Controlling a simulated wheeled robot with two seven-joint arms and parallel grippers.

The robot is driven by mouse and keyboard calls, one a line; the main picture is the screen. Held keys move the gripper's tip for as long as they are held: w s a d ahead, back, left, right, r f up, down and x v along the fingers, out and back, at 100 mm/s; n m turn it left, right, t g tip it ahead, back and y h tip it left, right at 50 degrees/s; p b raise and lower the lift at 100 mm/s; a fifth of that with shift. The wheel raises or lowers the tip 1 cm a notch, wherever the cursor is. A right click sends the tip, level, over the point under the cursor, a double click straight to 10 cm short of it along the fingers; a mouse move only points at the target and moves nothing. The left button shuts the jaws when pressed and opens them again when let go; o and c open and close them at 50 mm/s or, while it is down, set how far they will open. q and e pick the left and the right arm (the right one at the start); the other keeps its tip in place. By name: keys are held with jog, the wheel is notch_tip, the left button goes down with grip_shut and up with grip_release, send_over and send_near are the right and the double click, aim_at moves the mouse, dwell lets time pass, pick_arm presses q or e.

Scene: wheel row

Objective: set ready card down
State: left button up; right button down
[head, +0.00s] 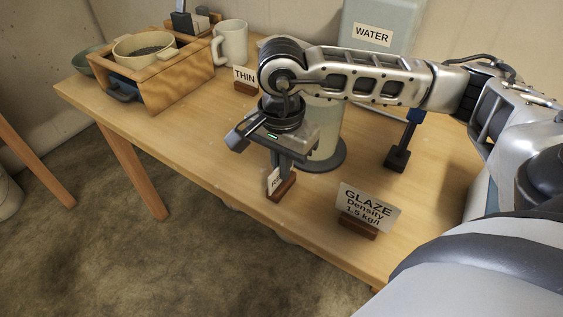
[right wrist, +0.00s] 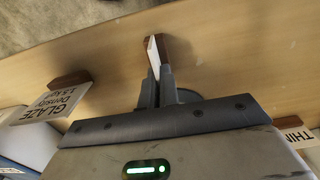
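The ready card (head: 274,182) is a small white card in a wooden base (head: 285,190). In the head view it is seen nearly edge-on near the table's front edge, and only part of its lettering shows. My right gripper (head: 283,163) points down over it with the fingers closed on the card. In the right wrist view the card (right wrist: 153,56) stands out from between the fingertips (right wrist: 155,82), its wooden base beyond. I cannot tell whether the base touches the table. My left gripper is in neither view.
On the wooden table (head: 220,155), a GLAZE density card (head: 367,206) stands right of the ready card.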

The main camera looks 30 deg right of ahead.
jog(key=shift+f, duration=0.25)
jog(key=c, duration=1.7)
grip_release()
jog(key=shift+r, duration=0.15)
jog(key=shift+o, duration=0.3)
jog(key=shift+r, duration=0.15)
notch_tip(320, 180, up, 12)
